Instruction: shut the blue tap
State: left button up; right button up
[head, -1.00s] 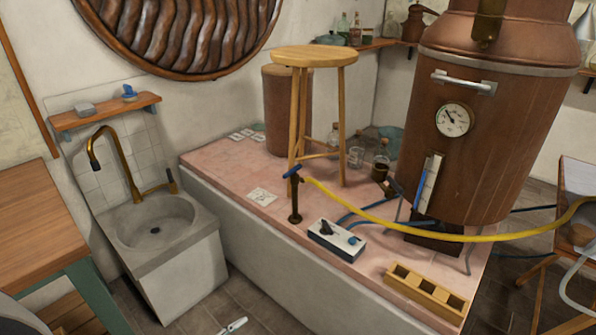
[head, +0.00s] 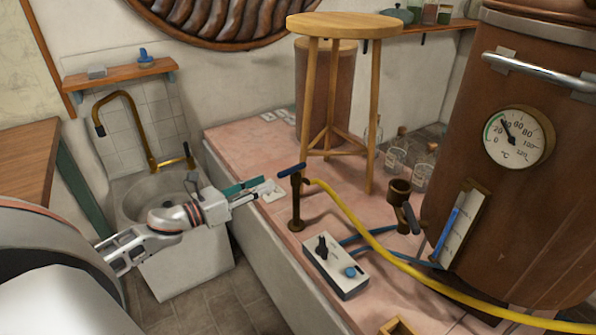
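My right gripper is not in view.
A wooden stool (head: 345,26) stands behind the tap. A white control box (head: 335,265) with a black knob and blue button sits in front of it. A copper boiler (head: 515,210) fills the right. A stone sink (head: 180,270) is left.

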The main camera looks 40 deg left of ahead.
aim_at(283, 174)
pick_arm(q)
jog(key=shift+x, duration=3.85)
grip_shut()
